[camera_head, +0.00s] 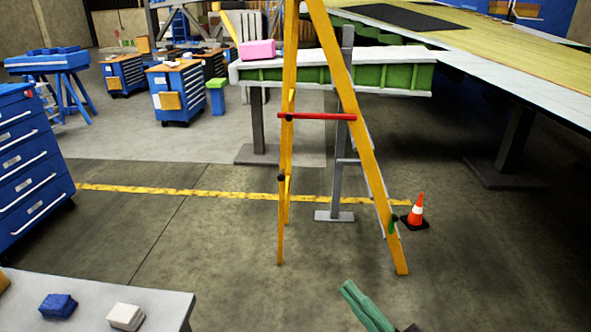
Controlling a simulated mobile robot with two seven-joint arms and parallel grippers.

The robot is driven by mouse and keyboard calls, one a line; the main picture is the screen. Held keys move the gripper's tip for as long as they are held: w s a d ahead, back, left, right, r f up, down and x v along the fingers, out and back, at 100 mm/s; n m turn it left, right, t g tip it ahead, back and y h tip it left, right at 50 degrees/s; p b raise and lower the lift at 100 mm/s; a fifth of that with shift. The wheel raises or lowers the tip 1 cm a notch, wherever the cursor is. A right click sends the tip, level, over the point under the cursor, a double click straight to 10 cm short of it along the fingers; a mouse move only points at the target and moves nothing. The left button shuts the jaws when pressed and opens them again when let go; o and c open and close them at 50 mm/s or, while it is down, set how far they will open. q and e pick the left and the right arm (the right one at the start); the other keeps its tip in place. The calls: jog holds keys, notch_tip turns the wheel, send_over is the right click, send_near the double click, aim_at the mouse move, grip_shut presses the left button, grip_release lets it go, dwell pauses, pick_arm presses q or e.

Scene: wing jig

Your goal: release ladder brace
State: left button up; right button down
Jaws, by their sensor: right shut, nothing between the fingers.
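A yellow stepladder (352,95) stands spread on the floor in the middle of the view, its top cut off by the picture edge. A red brace (318,117) runs about level between its left and right legs, spanning the gap. Dark pivots show at the brace's left end and lower on the left leg. My right gripper (348,289) has green fingers and is at the bottom, right of centre. It is shut and empty, well below the brace in the picture and apart from the ladder. My left gripper is not in view.
A green-ribbed wing section (390,77) on a grey stand is behind the ladder. An orange cone (416,211) stands beside its right leg. A table (170,300) with blue and white blocks is at lower left. A blue drawer cabinet (30,165) stands left; floor between is clear.

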jog(key=d+f+m+h, duration=0.6)
jog(key=f+m+h, duration=0.35)
jog(key=f, duration=0.35)
jog(key=s+d+f+m+g+h, duration=0.1)
jog(key=s+d+f+m+g, duration=0.1)
jog(key=s+f, duration=0.4)
jog(key=s+d+f+m+g+h+p, duration=0.1)
jog(key=s+f+m+g, duration=0.4)
jog(key=f, duration=0.6)
jog(key=shift+s+d+m+h+p, duration=0.35)
jog(key=shift+s+h, duration=0.4)
jog(key=shift+s, duration=0.5)
jog(key=shift+w, duration=0.2)
